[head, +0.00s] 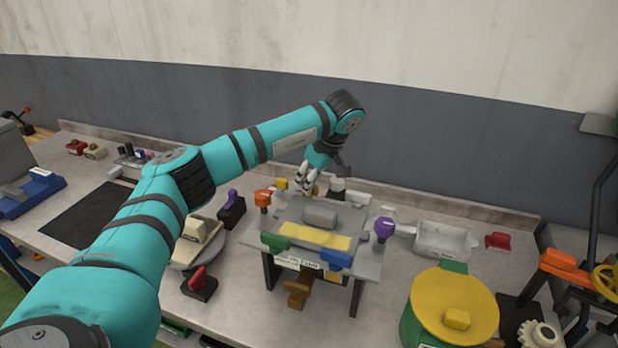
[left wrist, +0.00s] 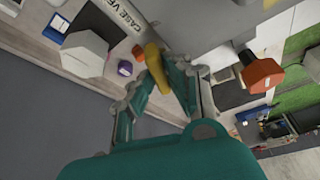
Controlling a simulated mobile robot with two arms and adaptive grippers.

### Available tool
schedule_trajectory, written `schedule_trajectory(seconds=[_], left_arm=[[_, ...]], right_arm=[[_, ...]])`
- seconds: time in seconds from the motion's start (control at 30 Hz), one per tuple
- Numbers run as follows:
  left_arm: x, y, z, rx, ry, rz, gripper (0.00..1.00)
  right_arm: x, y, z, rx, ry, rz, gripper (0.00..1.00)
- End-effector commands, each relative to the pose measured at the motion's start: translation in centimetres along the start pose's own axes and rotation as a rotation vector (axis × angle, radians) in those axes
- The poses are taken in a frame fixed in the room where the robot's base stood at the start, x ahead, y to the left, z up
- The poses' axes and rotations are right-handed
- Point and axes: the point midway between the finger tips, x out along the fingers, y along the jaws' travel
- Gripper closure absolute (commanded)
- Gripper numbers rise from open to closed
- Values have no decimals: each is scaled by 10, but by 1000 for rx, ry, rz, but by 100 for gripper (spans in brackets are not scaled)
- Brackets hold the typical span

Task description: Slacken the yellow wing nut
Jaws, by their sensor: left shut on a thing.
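The yellow wing nut (left wrist: 154,64) is a rounded elongated piece in the left wrist view, between my left gripper's fingertips. My left gripper (head: 306,187) reaches down at the back edge of the grey raised fixture (head: 368,268) in the head view. In the left wrist view the two fingers of the gripper (left wrist: 162,70) are closed on the wing nut. In the head view the nut is too small and too covered by the fingers to make out well. My right gripper is in neither view.
An orange knob (head: 263,199) stands at the fixture's back left corner and a purple knob (head: 384,229) at its right. Green (head: 276,241) and blue (head: 337,259) blocks sit on its front edge. A grey tray (head: 445,240) and a yellow-topped drum (head: 450,300) stand to the right.

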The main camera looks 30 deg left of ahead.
Motion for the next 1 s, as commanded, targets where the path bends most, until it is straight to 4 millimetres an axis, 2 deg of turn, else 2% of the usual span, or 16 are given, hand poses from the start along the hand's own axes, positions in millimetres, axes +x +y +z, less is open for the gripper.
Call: schedule_trajectory(seconds=[0.2, 0.5, 1.0], left_arm=[[-3, 2, -2, -155, 1, -59, 100], [-2, 2, -2, -286, 0, -114, 100], [-2, 2, -2, -327, -1, -129, 100]], right_arm=[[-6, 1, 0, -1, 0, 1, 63], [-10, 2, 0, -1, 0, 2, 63], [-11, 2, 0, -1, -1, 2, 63]])
